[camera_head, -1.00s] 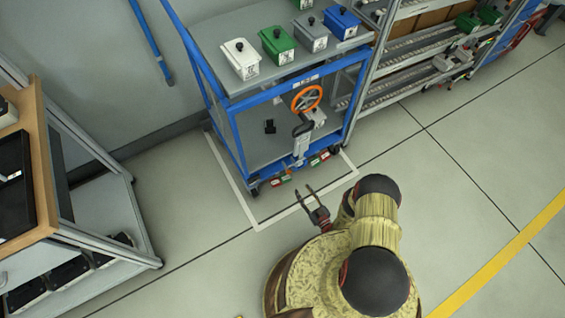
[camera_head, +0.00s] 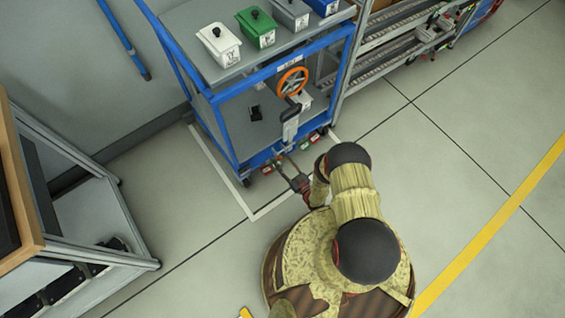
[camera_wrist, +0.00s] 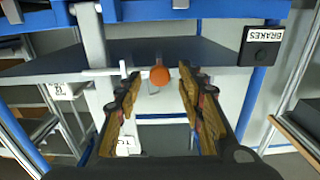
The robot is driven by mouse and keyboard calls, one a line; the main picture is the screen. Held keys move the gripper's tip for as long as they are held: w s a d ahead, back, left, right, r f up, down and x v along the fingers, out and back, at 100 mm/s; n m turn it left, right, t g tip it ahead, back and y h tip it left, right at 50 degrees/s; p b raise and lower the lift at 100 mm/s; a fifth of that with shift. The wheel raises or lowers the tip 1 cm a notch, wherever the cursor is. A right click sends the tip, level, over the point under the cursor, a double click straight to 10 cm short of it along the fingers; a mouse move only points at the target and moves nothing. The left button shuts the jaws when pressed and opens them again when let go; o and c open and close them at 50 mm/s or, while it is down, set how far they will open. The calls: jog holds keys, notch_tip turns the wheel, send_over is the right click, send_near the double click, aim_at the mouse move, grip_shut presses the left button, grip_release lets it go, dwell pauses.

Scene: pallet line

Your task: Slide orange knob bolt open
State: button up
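The orange knob (camera_wrist: 159,75) shows in the wrist view as a small round ball in front of a pale upright panel. A light horizontal bar (camera_wrist: 100,73) to its left may be part of the bolt; I cannot tell. My gripper (camera_wrist: 159,88) is open, with one finger on each side of the knob in the picture. I see no contact, and the depth between fingertips and knob is unclear. In the head view my gripper (camera_head: 286,170) is low at the front of the blue cart (camera_head: 224,140). The knob is not clear there.
An orange handwheel (camera_head: 292,81) is on the cart's front, above my gripper. White (camera_head: 218,42) and green (camera_head: 256,27) boxes stand on its top. A black panel marked BRAKES (camera_wrist: 261,47) is at right in the wrist view. A wooden-edged bench (camera_head: 20,200) stands left; floor at right is clear.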

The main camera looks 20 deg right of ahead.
jog(key=shift+c, duration=1.4)
grip_shut()
